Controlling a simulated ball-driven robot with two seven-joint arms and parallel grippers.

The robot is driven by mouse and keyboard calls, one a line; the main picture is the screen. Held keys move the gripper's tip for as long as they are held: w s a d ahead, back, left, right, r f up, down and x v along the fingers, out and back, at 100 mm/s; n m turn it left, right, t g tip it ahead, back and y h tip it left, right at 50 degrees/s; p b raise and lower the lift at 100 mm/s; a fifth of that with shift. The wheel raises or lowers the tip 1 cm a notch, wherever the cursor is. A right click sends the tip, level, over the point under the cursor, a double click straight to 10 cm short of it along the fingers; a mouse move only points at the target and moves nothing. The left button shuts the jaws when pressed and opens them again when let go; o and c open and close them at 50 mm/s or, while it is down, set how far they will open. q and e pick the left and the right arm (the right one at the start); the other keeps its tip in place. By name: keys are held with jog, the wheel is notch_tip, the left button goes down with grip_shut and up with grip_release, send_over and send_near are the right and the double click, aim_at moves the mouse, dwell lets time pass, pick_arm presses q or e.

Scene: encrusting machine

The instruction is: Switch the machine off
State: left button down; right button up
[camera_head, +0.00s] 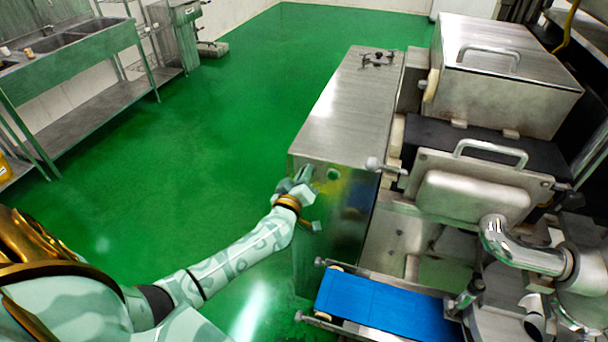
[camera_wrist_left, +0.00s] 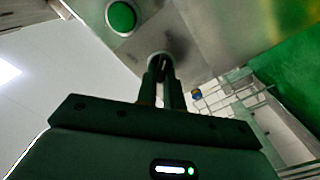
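The machine's steel control cabinet (camera_head: 350,110) stands at the centre of the head view. A green button (camera_head: 333,174) is on its near end; the wrist view shows it large (camera_wrist_left: 121,17). My left gripper (camera_head: 303,182) is at this panel, left of the green button in the head view. In the wrist view its two fingers (camera_wrist_left: 161,82) are close together with a narrow gap. Their tips are at a round, dark-centred switch knob (camera_wrist_left: 158,62), which they partly hide. The fingers appear closed about the knob; exact contact is hard to see. My right gripper is not in view.
A blue conveyor belt (camera_head: 385,305) juts out below the panel. Steel hoppers and covers with handles (camera_head: 510,80) fill the right side. A sink bench (camera_head: 75,60) stands at the far left. The green floor (camera_head: 220,100) between is clear.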

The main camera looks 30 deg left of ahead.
pick_arm(q)
jog(key=shift+n, duration=0.3)
jog(key=shift+f+n+b, duration=0.2)
jog(key=shift+n+b, duration=0.05)
jog(key=shift+n, duration=2.65)
jog(key=shift+f+n+b, duration=0.25)
jog(key=shift+n+b, duration=0.05)
jog(key=shift+n, duration=2.6)
jog(key=shift+f+n+b, duration=0.2)
jog(key=shift+n+b, duration=0.05)
jog(key=shift+n, duration=2.65)
jog(key=c, duration=1.5)
grip_release()
jog(key=shift+s, duration=0.15)
jog(key=v, duration=1.6)
jog(key=shift+d+r, duration=0.1)
jog(key=shift+d, duration=0.05)
